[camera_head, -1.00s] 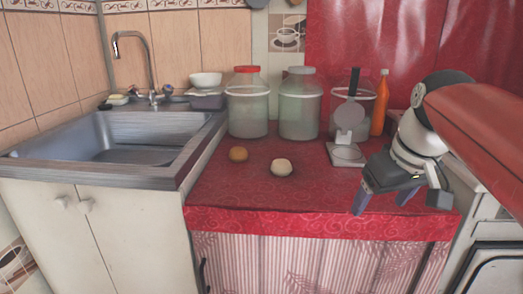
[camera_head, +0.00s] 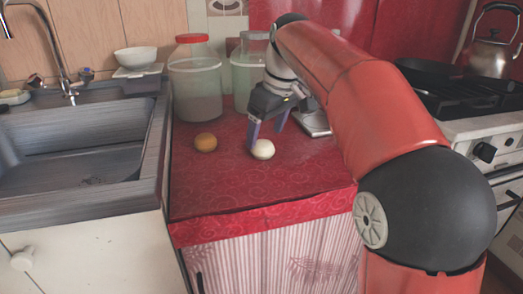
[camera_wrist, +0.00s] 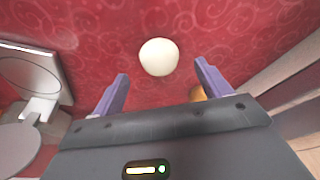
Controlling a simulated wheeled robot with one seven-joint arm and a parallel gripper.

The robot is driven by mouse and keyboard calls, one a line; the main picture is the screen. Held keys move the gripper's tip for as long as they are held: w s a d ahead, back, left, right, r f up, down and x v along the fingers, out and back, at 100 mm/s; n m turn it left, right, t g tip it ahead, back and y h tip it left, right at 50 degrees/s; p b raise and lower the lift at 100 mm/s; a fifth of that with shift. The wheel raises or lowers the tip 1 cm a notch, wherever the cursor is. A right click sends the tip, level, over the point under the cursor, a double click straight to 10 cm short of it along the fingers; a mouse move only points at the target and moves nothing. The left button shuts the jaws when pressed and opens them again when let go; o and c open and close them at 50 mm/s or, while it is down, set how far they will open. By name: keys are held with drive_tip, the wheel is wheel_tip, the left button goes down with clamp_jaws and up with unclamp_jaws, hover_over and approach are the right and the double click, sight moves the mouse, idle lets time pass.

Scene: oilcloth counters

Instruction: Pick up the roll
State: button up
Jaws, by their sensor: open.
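Two small round things lie on the red counter (camera_head: 240,190): a pale, cream-white one (camera_head: 262,150) and an orange-brown one (camera_head: 205,142) to its left. I cannot tell for sure which is the roll. My gripper (camera_head: 264,138) is open and empty, pointing down close to the pale one. In the wrist view, the pale one (camera_wrist: 158,57) shows whole, just beyond the fingertips and between their lines. Whether a finger touches it is unclear. The orange-brown one (camera_wrist: 197,92) is mostly hidden behind the right finger there.
Big jars (camera_head: 195,85) stand behind the round things. A metal-based stand (camera_head: 316,122) is just right of my gripper, partly hidden by my arm. The sink (camera_head: 80,150) is at left, the stove (camera_head: 465,105) at right. The counter's front is clear.

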sight(263, 149)
drive_tip(key=x, duration=0.2)
drive_tip(key=shift+w+a+f, duration=0.1)
drive_tip(key=shift+a+f, duration=0.05)
drive_tip(key=shift+f, duration=0.2)
drive_tip(key=c, duration=1.1)
drive_tip(key=shift+o, duration=0.2)
drive_tip(key=shift+r, duration=0.15)
